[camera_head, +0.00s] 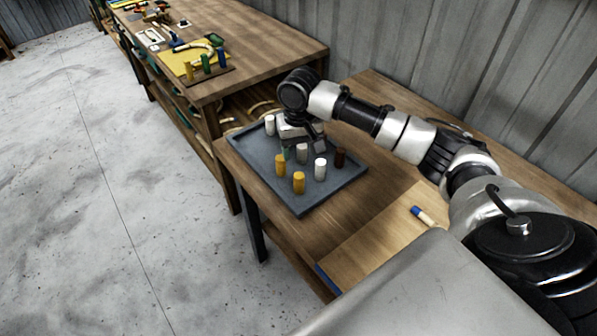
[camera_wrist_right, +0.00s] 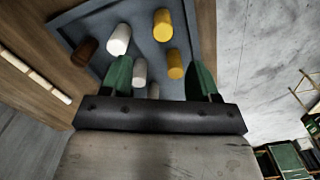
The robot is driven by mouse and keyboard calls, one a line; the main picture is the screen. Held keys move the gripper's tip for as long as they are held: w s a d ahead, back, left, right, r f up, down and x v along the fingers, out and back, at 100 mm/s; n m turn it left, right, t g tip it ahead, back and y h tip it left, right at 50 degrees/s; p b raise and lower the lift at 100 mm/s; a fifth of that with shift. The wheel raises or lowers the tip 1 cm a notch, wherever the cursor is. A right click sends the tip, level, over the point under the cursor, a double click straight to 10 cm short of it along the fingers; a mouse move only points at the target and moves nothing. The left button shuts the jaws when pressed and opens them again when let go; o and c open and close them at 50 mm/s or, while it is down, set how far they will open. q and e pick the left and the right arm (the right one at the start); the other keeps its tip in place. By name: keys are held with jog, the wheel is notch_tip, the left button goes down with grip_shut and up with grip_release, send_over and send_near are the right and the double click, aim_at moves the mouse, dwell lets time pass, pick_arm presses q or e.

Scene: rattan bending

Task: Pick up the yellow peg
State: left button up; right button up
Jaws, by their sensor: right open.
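Two yellow pegs stand on the tray in the head view, one (camera_head: 281,166) nearer my right gripper and one (camera_head: 299,183) nearer the front corner. In the right wrist view, the nearer yellow peg (camera_wrist_right: 175,64) appears between the finger lines, closer to the right-hand finger, and the other yellow peg (camera_wrist_right: 163,25) is beyond. My right gripper (camera_head: 294,150) is over the back part of the tray, fingers pointing down. It is open, with green fingers apart in the wrist view (camera_wrist_right: 160,73). I cannot tell whether it touches any peg. My left gripper is out of view.
The blue-grey tray (camera_head: 246,149) also holds white pegs (camera_head: 320,169) and a brown peg (camera_head: 340,158), close around the gripper. A blue-tipped peg (camera_head: 422,215) lies on the wooden table (camera_head: 375,195). Another workbench (camera_head: 270,50) with coloured pegs stands behind.

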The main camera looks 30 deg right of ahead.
aim_at(299, 175)
jog(key=f, duration=0.2)
jog(key=s+f, duration=0.1)
jog(key=shift+a+f+p, duration=0.1)
jog(key=shift+a+p, duration=0.2)
jog(key=shift+f, duration=0.4)
jog(key=shift+w+f, duration=0.15)
jog(key=shift+f, duration=0.15)
notch_tip(299, 175, down, 4)
jog(key=shift+f+p, duration=0.2)
jog(key=shift+p, duration=0.55)
jog(key=shift+w+f, duration=0.1)
jog(key=shift+f, duration=0.35)
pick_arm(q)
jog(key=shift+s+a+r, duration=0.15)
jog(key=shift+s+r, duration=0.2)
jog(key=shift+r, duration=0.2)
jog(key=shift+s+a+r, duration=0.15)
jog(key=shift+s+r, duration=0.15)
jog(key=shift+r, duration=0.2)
pick_arm(e)
jog(key=c, duration=1)
